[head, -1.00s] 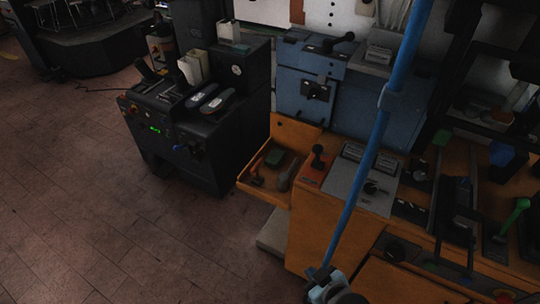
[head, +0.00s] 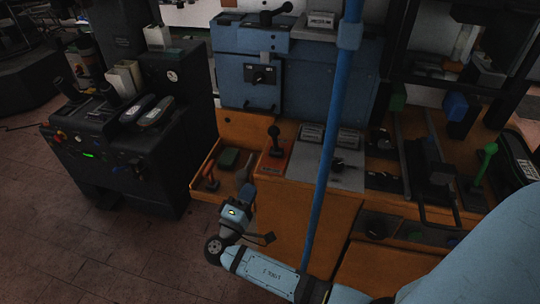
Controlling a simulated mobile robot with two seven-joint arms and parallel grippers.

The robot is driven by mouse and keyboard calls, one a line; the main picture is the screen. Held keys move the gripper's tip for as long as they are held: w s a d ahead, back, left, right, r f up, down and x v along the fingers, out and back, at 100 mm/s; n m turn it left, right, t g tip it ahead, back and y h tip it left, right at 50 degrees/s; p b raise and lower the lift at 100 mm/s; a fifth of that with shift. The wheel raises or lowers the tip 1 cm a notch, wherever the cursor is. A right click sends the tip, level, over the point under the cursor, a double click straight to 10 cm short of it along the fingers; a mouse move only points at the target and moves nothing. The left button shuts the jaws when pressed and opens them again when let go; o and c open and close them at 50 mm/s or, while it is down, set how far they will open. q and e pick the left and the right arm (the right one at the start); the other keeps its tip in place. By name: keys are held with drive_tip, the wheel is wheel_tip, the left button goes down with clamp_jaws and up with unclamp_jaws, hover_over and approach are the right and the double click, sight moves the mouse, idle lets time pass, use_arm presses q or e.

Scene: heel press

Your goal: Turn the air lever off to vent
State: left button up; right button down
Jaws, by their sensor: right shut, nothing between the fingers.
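Several levers show, and I cannot tell by its label which one is the air lever. A black ball-topped lever (head: 274,140) stands upright on a red-orange plate on the orange bench. A black lever (head: 275,13) lies across the top of the blue cabinet, and a green-knobbed lever (head: 485,163) stands at the right. My right gripper (head: 266,238) is at the end of the light blue arm from the lower right. It is shut and empty, in front of the bench and below the red-orange plate, apart from every lever. My left gripper is out of view.
A blue vertical pole (head: 331,130) stands in front of the bench. An open orange drawer (head: 203,190) with tools juts out left of the plate. A black machine (head: 115,165) with two shoe forms stands at the left. The tiled floor (head: 100,255) is clear at the lower left.

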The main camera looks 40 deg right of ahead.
sight(274, 141)
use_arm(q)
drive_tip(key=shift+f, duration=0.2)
use_arm(e)
drive_tip(key=shift+w+a+r+h, duration=0.1)
drive_tip(key=shift+a+r+h, duration=0.05)
drive_tip(key=shift+r+h, duration=0.2)
use_arm(q)
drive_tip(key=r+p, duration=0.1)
drive_tip(key=p, duration=0.1)
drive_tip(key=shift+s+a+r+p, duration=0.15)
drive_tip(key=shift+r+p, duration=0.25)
use_arm(e)
drive_tip(key=x, duration=1.4)
drive_tip(key=shift+f, duration=0.15)
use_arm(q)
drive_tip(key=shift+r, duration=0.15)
